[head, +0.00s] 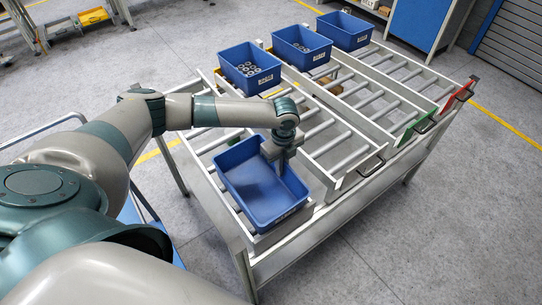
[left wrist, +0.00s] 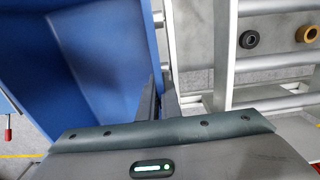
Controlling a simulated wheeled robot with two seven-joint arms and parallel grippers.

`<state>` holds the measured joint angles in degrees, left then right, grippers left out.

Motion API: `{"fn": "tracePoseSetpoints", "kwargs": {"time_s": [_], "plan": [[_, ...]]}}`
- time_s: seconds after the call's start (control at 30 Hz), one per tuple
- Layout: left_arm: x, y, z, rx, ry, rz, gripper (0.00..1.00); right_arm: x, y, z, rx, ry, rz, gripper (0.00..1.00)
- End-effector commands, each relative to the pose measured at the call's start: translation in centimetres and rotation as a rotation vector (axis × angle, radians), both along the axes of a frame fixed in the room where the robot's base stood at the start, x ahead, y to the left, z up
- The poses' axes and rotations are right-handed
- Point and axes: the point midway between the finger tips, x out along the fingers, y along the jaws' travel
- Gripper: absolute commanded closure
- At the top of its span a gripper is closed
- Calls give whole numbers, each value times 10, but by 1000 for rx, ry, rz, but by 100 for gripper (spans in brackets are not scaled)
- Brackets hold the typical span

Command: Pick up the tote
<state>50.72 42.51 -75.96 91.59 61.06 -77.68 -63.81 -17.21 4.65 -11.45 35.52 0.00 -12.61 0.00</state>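The blue tote (head: 262,200) is empty and sits on the near left roller lane of the rack. It also fills the left part of the left wrist view (left wrist: 85,60). My left gripper (head: 277,163) points down at the tote's right-hand wall. In the left wrist view its two fingers (left wrist: 160,100) are close together, one on each side of that wall, and appear shut on it. The fingertips are partly hidden behind the wrist housing. My right gripper is not in view.
The roller rack (head: 340,150) has several lanes. Three blue bins stand along its far edge: one with metal rings (head: 250,70), a middle one (head: 301,47) and a far one (head: 344,31). Ring parts (left wrist: 250,39) lie beside the tote. Grey floor (head: 460,220) is clear on the right.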

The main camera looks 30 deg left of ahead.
Motion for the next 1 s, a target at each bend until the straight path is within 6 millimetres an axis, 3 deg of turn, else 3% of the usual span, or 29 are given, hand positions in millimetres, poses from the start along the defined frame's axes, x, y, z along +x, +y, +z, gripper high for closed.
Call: {"fn": "tracePoseSetpoints", "kwargs": {"time_s": [0.17,0.4,0.8,1.0], "plan": [[1,0,5,-2,-5,-1,100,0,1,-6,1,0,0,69],[2,0,35,-1,-6,-2,100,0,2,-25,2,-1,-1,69],[-26,-72,81,-4,-4,-6,100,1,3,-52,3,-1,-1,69],[-36,-98,99,-3,-3,-4,100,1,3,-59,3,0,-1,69]]}}
